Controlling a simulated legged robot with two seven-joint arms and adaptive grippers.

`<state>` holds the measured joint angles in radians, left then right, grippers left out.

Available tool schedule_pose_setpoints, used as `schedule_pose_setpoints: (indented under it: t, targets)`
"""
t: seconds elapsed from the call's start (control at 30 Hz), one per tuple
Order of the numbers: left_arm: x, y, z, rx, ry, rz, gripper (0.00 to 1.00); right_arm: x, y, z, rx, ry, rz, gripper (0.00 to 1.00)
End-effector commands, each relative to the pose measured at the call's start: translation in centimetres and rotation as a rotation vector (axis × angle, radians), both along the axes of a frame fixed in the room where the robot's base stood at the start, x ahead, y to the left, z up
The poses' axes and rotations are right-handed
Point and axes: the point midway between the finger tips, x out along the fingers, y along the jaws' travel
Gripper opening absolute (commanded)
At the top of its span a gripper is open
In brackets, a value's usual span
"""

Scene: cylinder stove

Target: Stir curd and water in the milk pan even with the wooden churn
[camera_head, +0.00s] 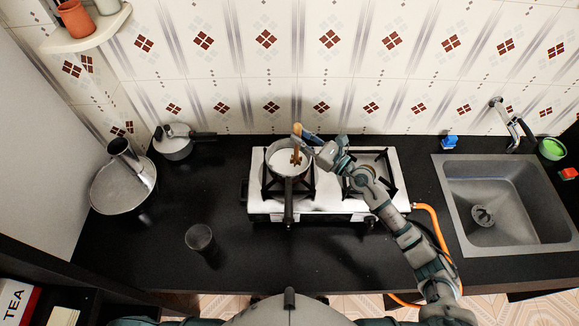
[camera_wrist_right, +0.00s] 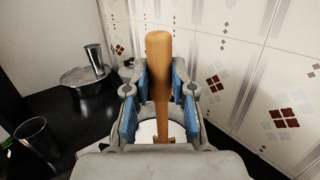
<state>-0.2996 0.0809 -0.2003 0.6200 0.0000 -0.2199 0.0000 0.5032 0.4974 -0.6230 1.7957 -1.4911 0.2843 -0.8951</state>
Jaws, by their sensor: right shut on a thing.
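The milk pan (camera_head: 288,172) sits on the left burner of the stove, its dark handle pointing toward me. White contents show inside it. The wooden churn (camera_head: 296,153) stands roughly upright in the pan, its lower end in the white contents. My right gripper (camera_head: 302,137) is above the pan's far rim, shut on the upper part of the churn. In the right wrist view the churn handle (camera_wrist_right: 159,75) stands between the blue-padded fingers. The pan is mostly hidden below the gripper there. My left gripper is not in view.
The white two-burner stove (camera_head: 330,205) has a free right burner (camera_head: 370,175). A lidded pot (camera_head: 174,145) and a large metal vessel (camera_head: 122,190) stand left. A dark glass (camera_head: 201,240) is front left. The sink (camera_head: 500,205) is right. An orange hose (camera_head: 435,225) runs beside the stove.

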Motion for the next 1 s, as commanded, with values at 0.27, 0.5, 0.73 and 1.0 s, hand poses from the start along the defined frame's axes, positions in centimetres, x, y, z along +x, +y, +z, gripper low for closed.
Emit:
schedule_pose_setpoints:
  t: [0.27,0.5,0.73,1.0]
  targets:
    - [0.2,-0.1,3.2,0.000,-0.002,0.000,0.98,0.0,0.0,3.3,0.000,0.000,0.000,0.00]
    - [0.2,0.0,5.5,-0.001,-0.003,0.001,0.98,0.0,0.0,5.6,0.000,0.000,0.000,0.00]
    - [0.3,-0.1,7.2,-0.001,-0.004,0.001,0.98,0.0,0.0,7.4,0.000,0.000,0.000,0.00]
    - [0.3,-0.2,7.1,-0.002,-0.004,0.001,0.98,0.0,0.0,7.2,0.001,0.001,0.000,0.00]
